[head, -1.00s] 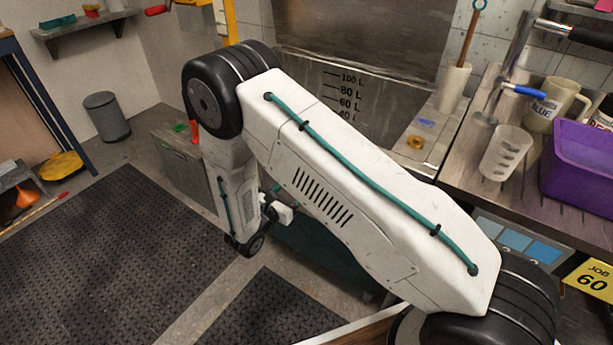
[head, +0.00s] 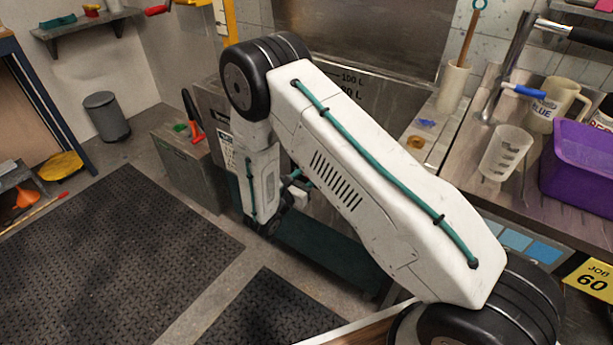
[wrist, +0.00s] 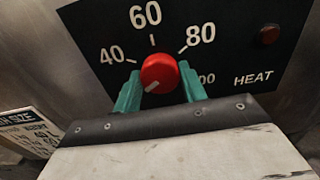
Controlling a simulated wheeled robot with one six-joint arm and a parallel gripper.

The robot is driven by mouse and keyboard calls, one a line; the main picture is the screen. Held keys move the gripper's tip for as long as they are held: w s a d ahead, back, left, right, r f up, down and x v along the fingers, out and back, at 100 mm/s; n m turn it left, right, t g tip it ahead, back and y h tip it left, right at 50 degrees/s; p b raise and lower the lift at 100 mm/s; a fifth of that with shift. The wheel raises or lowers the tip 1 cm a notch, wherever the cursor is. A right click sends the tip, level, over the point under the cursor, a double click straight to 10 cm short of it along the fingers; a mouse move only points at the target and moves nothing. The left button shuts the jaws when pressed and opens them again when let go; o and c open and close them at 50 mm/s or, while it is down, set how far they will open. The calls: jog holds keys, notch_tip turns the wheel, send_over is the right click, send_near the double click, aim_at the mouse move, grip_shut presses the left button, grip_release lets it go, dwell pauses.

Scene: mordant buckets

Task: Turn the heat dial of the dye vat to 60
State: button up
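The red heat dial (wrist: 160,70) is in the wrist view on a black panel (wrist: 105,35) marked 40, 60, 80 and a partly hidden 100, with HEAT at the right. Its pale pointer mark lies at the dial's lower left, below the 40 side, not at 60. My gripper (wrist: 159,69) is open, with one teal finger on each side of the dial and small gaps showing. Contact cannot be told. In the head view the steel dye vat (head: 350,62) with litre marks stands behind my arm, which hides the dial there.
A yellow job card (head: 590,281) reads 60 at right. A purple bin (head: 580,175), a clear beaker (head: 500,153) and a BLUE jug (head: 557,103) stand on the bench. A grey box (head: 188,165) stands left of my arm. Dark floor mats (head: 120,240) are clear.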

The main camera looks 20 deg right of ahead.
jog(key=shift+m, duration=0.5)
jog(key=m, duration=0.4)
jog(key=shift+m, duration=0.4)
jog(key=m, duration=1.2)
jog(key=shift+m, duration=0.3)
jog(key=m, duration=0.5)
jog(key=shift+m, duration=0.3)
jog(key=o, duration=1)
jog(key=shift+c, duration=0.2)
